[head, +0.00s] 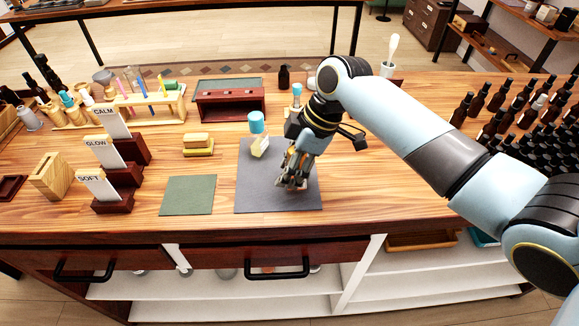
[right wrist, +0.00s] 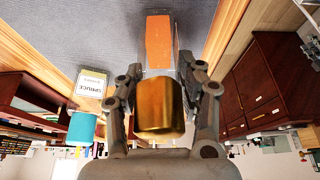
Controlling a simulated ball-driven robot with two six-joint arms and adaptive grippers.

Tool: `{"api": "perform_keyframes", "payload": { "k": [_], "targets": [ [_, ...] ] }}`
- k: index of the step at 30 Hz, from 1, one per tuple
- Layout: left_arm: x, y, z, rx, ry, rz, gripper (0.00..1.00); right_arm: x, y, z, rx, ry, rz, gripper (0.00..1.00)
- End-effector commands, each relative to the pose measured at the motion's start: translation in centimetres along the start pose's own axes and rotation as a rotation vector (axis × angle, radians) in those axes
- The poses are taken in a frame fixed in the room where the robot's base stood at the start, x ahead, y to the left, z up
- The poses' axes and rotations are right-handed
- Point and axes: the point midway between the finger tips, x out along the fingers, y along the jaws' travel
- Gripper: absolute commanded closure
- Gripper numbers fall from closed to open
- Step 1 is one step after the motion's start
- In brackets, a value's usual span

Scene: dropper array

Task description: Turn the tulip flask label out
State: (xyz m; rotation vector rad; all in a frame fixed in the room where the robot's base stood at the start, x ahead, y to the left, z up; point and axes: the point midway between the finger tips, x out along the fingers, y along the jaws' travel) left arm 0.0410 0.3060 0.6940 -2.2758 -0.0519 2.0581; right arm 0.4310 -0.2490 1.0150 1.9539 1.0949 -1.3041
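My right gripper (head: 293,182) is low over the grey mat (head: 250,195), pointing down. In the right wrist view, its fingers (right wrist: 162,75) close in on both sides of a flask with a gold cap (right wrist: 160,110) and orange contents (right wrist: 159,42). The flask is largely hidden by the gripper in the head view, and no label text on it is readable. A blue-capped flask (head: 257,124) stands beside the gripper on the mat. Its label reads SPRUCE in the right wrist view (right wrist: 90,84), upside down. I see no label reading tulip. My left gripper is out of view.
A green mat (head: 188,195) lies to the left. Card stands marked CALM, GLOW and SOFT (head: 98,187) are farther left. A red-brown box (head: 229,105) and yellow blocks (head: 198,145) sit behind. Dark bottles (head: 495,125) crowd the right.

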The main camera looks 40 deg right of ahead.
Motion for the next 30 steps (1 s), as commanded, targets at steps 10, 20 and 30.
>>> {"api": "perform_keyframes", "payload": {
  "k": [10,20,30],
  "targets": [
    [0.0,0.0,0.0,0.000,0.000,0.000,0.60,0.0,0.0,0.0,0.001,0.000,0.000,0.42],
    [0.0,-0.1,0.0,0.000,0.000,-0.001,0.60,-3.9,0.1,0.1,-0.002,-0.003,0.005,0.42],
    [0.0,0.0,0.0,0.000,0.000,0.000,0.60,-10.7,0.1,0.1,-0.001,-0.002,0.003,0.42]
  ]
}}
